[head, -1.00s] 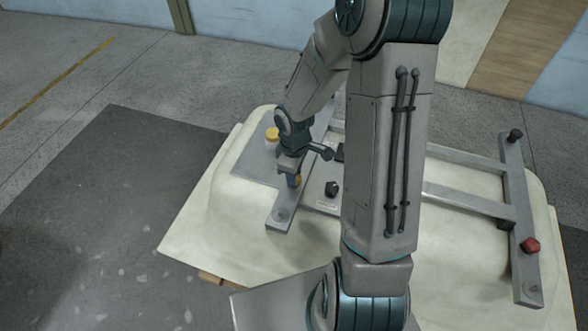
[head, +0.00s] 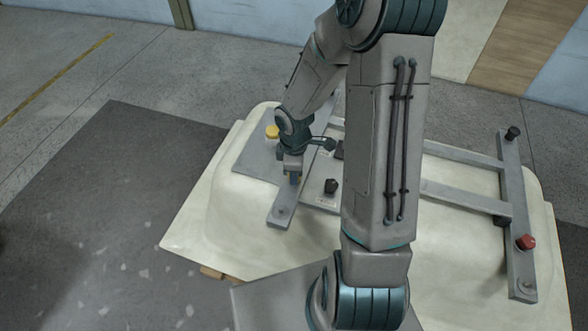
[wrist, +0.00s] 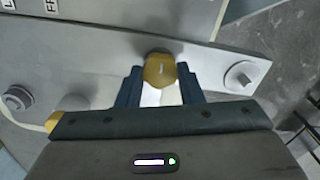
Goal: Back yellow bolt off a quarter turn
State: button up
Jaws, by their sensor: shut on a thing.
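The yellow bolt (wrist: 160,69) stands on a grey metal bar (wrist: 80,62) in the wrist view. My gripper (wrist: 160,76) is shut on it, with a blue finger on each side of its head. In the head view my gripper (head: 293,178) points down at the front left bar (head: 279,217), and the bolt is mostly hidden between the fingers.
A yellow-capped part (head: 272,132) stands on the plate behind my gripper. A black knob (head: 331,186) is close on the right. A red knob (head: 526,242) and another black knob (head: 513,133) sit on the far right bar. The cream shell (head: 225,240) lies beneath.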

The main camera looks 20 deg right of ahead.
jog(key=o, duration=1)
jog(key=shift+c, duration=0.2)
notch_tip(320, 180, up, 14)
jog(key=p, duration=0.1)
